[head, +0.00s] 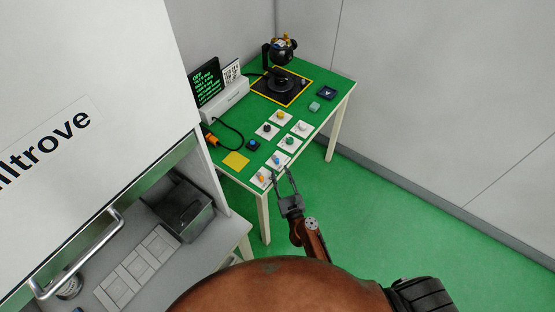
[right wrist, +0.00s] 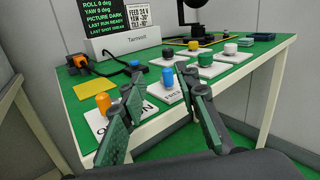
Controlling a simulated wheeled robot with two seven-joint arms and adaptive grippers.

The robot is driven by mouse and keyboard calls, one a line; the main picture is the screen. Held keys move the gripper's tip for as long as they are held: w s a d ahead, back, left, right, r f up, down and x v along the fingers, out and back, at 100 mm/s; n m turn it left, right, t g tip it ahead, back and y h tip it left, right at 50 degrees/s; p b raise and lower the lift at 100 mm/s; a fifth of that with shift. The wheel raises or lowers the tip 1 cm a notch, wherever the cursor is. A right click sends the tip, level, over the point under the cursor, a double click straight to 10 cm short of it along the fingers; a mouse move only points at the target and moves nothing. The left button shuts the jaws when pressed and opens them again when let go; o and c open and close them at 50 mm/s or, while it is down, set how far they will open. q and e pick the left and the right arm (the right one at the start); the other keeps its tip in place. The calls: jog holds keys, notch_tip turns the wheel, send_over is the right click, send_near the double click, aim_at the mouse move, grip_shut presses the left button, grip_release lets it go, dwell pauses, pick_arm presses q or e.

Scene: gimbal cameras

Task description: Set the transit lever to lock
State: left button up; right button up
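My right gripper (head: 284,172) is open and empty at the front edge of the green table (head: 239,178). Its spread fingers also show in the right wrist view (right wrist: 160,88). Past the fingers, an orange knob (right wrist: 103,103) and a blue knob (right wrist: 168,77) stand on white labelled plates. A black gimbal camera (head: 283,52) stands on a round base in a yellow-edged black square at the table's far end. I cannot make out which part is the transit lever; no lever marking is readable. My left gripper is not in view.
A grey console (head: 225,100) with a dark text screen (head: 205,82) stands at the table's left. Several other knobs, a yellow pad (head: 236,160) and a small dark tray (head: 326,92) lie around. A white cabinet (head: 100,80) blocks the left; green floor is clear at right.

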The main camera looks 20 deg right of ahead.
aim_at(278, 161)
jog(key=shift+w+d+f+m+h, duration=0.25)
jog(key=shift+w+f+m+h, duration=0.3)
jog(key=shift+m, duration=0.45)
jog(key=w, duration=0.7)
jog(key=shift+w+d+f+b, duration=0.1)
jog(key=shift+d+b, duration=0.15)
jog(key=shift+b, duration=0.1)
jog(key=shift+c, duration=0.4)
grip_shut()
